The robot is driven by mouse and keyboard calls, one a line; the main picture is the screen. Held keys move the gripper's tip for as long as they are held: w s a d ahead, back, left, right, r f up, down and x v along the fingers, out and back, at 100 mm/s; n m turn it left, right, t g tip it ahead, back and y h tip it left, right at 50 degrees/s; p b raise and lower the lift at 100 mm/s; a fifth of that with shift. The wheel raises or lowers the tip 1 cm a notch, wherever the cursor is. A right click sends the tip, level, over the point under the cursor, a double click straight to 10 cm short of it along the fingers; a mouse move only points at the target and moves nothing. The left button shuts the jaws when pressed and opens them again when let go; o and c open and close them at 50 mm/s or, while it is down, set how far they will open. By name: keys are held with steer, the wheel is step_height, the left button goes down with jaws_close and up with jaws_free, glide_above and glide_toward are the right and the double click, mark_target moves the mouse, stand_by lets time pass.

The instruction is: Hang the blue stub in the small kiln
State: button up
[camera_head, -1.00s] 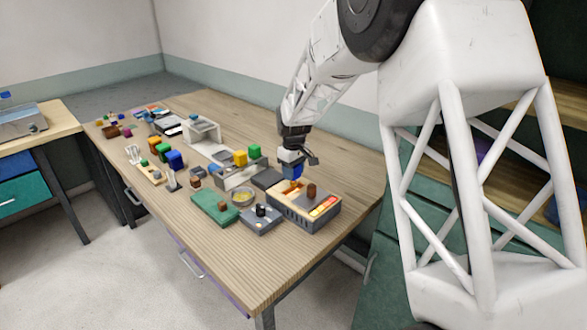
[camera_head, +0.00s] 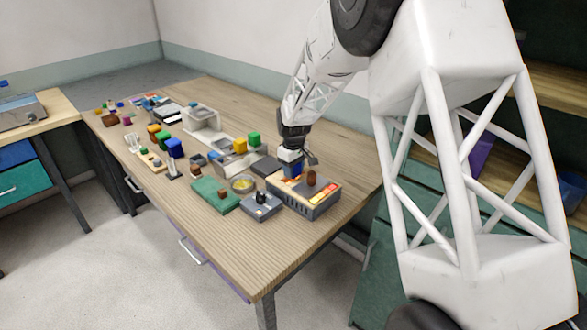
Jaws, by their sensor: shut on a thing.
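My gripper (camera_head: 291,160) is shut on the blue stub (camera_head: 291,171), which points down beneath it. The stub is over the left back part of a grey box with a pale top and orange and yellow patches (camera_head: 304,206), which looks like the small kiln. The stub's lower end is at the level of the box's top opening; I cannot tell whether it touches the box or is inside it. The gripper's fingers are small and partly hidden.
A brown cylinder (camera_head: 311,178) stands on the box, close right of the stub. Yellow (camera_head: 240,145) and green (camera_head: 254,139) blocks stand behind. The table's front is clear.

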steer(key=o, duration=1)
steer(key=shift+r, duration=3.9)
